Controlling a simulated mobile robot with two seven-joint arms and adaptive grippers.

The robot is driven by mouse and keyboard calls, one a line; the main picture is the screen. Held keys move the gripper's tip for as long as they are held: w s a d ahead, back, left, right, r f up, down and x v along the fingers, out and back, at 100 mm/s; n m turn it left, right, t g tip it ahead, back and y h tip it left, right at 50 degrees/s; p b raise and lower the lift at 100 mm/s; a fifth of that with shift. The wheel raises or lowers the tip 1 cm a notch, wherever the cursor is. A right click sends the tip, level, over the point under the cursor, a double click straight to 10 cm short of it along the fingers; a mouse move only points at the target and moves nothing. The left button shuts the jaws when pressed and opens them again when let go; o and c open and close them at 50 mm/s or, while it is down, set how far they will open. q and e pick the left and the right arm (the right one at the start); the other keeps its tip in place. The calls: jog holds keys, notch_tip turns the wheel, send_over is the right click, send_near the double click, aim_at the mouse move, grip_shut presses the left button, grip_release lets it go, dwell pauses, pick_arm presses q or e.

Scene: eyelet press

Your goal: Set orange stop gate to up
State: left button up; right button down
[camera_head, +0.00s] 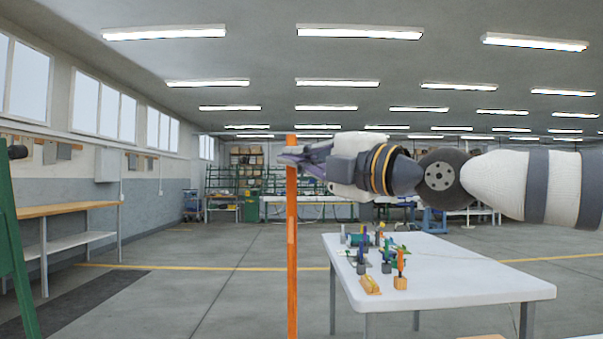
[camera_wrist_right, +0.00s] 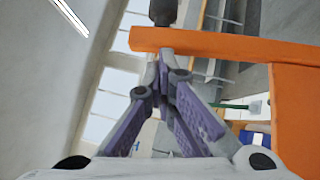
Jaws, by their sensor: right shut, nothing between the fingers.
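An orange post (camera_head: 292,235), which I take to be the stop gate, stands upright in the head view and runs out of the bottom edge. My right gripper (camera_head: 286,157) reaches in from the right at the upper part of this post, its fingers level and pointing left. In the right wrist view, my purple fingers (camera_wrist_right: 165,58) meet at their tips, shut and empty. An orange bar (camera_wrist_right: 230,47) crosses close by the tips there, joined to a broad orange piece on the right. Whether the fingers touch it I cannot tell. My left gripper is out of view.
A white table (camera_head: 460,285) at the right holds several small coloured pieces, including an orange-handled block (camera_head: 401,270) and a yellow piece (camera_head: 370,285). A green frame (camera_head: 16,250) stands at the far left, near a wooden-topped bench (camera_head: 70,207). The floor between is open.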

jog(key=shift+w+d+r, duration=0.15)
jog(key=shift+d+r, duration=0.4)
jog(key=shift+r, duration=0.2)
jog(key=a+f+v, duration=0.1)
jog(key=v, duration=1)
jog(key=shift+s+d+f, duration=0.25)
jog(key=shift+s+d, duration=0.1)
jog(key=shift+s, duration=0.2)
